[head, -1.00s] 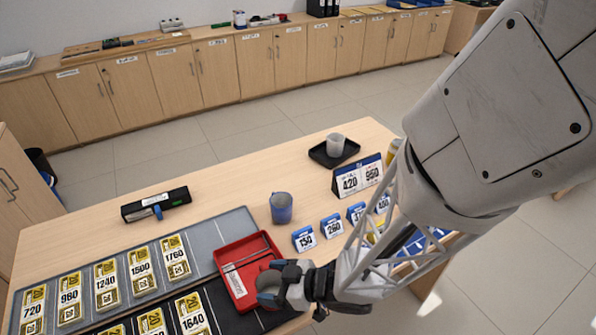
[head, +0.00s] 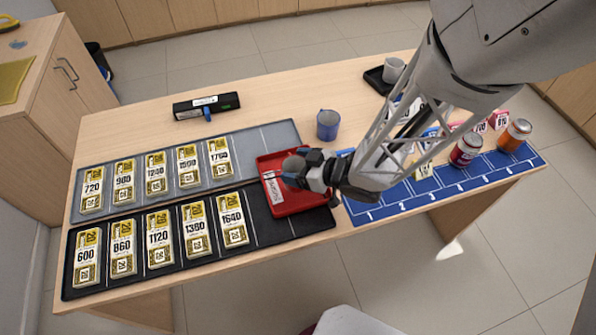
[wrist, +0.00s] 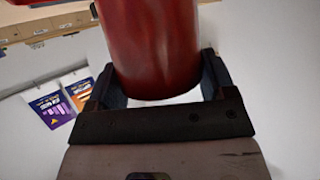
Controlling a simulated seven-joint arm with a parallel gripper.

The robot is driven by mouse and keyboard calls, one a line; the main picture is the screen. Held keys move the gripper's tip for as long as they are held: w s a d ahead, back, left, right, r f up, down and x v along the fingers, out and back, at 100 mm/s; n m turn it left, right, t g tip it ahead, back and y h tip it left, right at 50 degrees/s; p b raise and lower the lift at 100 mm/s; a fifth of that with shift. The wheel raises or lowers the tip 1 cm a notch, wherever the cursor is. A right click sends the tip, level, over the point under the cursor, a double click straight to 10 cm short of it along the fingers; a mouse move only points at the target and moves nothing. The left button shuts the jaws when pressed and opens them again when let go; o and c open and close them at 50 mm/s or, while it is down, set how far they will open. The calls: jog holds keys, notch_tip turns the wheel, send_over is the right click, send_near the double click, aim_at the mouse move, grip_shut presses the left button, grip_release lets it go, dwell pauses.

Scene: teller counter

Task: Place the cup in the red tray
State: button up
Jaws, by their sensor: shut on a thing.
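My gripper (head: 300,172) is shut on a dark red cup (wrist: 150,45), whose smooth side fills the space between the fingers in the wrist view. In the head view the cup (head: 293,164) shows only as a small greyish round shape at the fingertips. The gripper and cup are over the red tray (head: 284,208) on the counter. Whether the cup touches the tray floor I cannot tell. The gripper hides part of the tray. A blue cup (head: 328,125) stands behind the tray, and a grey cup (head: 393,69) stands in a black tray at the back.
Banknote bundles (head: 158,231) lie in rows in dark trays left of the red tray. A black device (head: 206,106) lies behind them. A blue numbered mat (head: 400,195), price cards, a red can (head: 466,150) and an orange can (head: 515,136) are right. My arm crosses above this side.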

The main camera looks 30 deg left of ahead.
jog(key=shift+f, duration=0.15)
jog(key=shift+f, duration=1.6)
jog(key=shift+f, duration=0.1)
jog(key=o, duration=1)
jog(key=v, duration=1.2)
jog(key=shift+w+d, duration=0.1)
jog(key=shift+w, duration=0.05)
